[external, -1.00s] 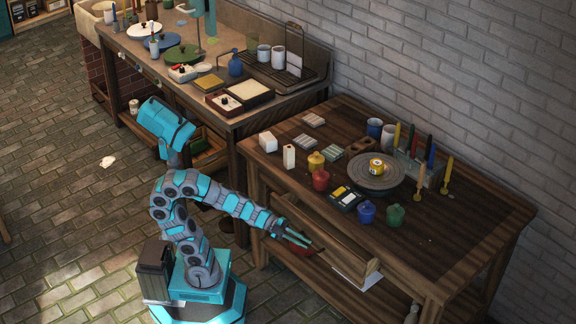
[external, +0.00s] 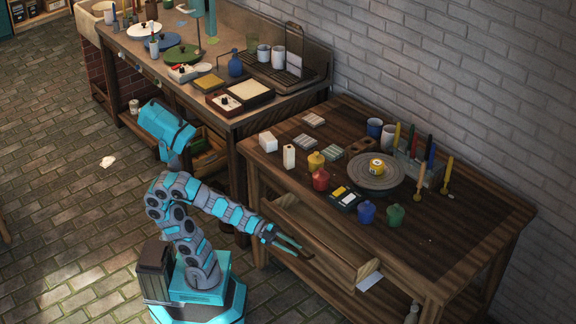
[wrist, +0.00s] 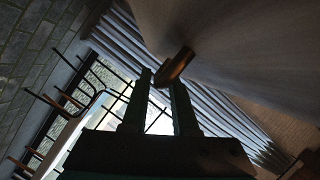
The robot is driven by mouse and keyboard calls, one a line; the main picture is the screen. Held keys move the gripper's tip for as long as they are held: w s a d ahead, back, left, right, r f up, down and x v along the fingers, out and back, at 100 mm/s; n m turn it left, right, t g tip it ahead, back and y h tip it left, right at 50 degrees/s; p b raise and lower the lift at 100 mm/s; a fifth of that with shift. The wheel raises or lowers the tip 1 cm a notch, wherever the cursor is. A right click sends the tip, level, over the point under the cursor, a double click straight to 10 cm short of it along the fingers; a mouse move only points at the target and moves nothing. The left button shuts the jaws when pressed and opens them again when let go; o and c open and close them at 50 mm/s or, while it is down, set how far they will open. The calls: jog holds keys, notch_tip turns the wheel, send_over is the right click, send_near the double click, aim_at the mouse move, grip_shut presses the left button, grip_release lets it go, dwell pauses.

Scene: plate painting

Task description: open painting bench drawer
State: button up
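The painting bench (external: 460,235) is the dark wooden table at the right in the external view. Its drawer (external: 318,245) stands pulled out below the top, with part of its pale inside showing. My gripper (external: 303,254) is at the drawer's front, on the handle side. In the wrist view my gripper's two dark fingers (wrist: 159,80) stand a small gap apart. The brown handle (wrist: 177,65) lies at their tips, and its near end sits between them, so they look shut on it. The exact contact is dark and hard to see.
Jars, a blue pot (external: 366,212), a round turntable (external: 393,178) and several brushes stand on the bench top. A second workbench (external: 235,120) stands at the upper left. The brick floor (external: 70,215) is open at the left.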

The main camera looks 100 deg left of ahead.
jog(key=shift+o, duration=1.1)
